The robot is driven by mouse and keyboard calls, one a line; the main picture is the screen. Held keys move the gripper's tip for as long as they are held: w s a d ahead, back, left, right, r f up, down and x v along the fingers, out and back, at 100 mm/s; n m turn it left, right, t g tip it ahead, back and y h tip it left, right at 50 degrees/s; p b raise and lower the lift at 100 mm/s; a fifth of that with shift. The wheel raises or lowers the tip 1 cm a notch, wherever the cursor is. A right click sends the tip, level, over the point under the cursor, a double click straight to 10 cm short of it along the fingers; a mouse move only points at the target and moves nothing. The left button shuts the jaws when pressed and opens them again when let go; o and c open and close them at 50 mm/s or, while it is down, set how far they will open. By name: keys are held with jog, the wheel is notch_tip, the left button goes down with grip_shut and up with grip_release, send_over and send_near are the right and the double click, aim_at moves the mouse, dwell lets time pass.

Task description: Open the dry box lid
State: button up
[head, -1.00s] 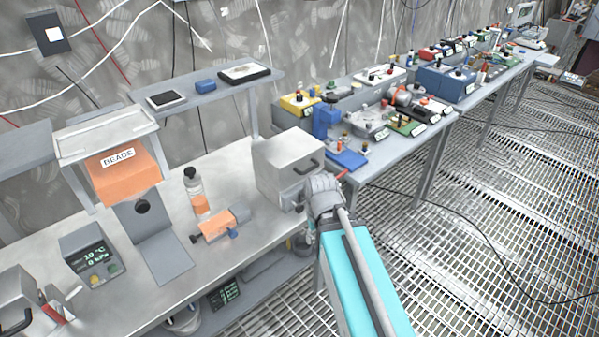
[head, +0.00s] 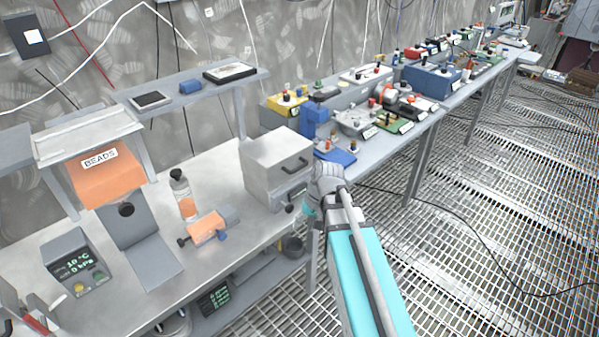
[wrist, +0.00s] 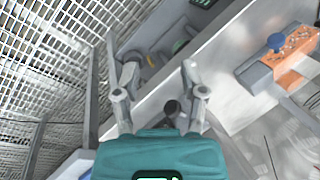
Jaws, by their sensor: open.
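A light grey box (head: 268,172) with a black handle (head: 296,166) on its front stands at the right end of the near bench; I take it to be the dry box, and it looks closed. My gripper (wrist: 161,84) is open in the wrist view, with nothing held between its fingers. It is over the bench's front edge, and a dark cylindrical thing (wrist: 172,108) shows near the finger bases. In the head view my arm hides most of the gripper, which is close to the box's lower right front. I cannot tell whether it touches the box.
An orange block with a blue knob (head: 206,228) lies left of the box; it also shows in the wrist view (wrist: 288,70). A bottle (head: 183,195), an orange BEADS bin (head: 104,180) and a display unit (head: 78,265) stand further left. Grated floor (head: 470,260) is open at right.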

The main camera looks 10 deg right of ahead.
jog(key=w+d+m+y+b, duration=0.1)
jog(key=w+d+y+b, duration=0.1)
jog(key=w+y, duration=0.3)
jog(key=m+t+y+b, duration=0.2)
jog(key=t+y+b, duration=0.25)
jog(key=y, duration=0.25)
send_near(300, 167)
jog(key=d, duration=0.4)
jog(key=shift+s+a, duration=0.1)
jog(key=shift+s, duration=0.05)
jog(key=shift+f, duration=0.1)
jog(key=b+x, duration=0.2)
jog(key=x, duration=1.1)
jog(key=shift+a, duration=0.4)
grip_shut()
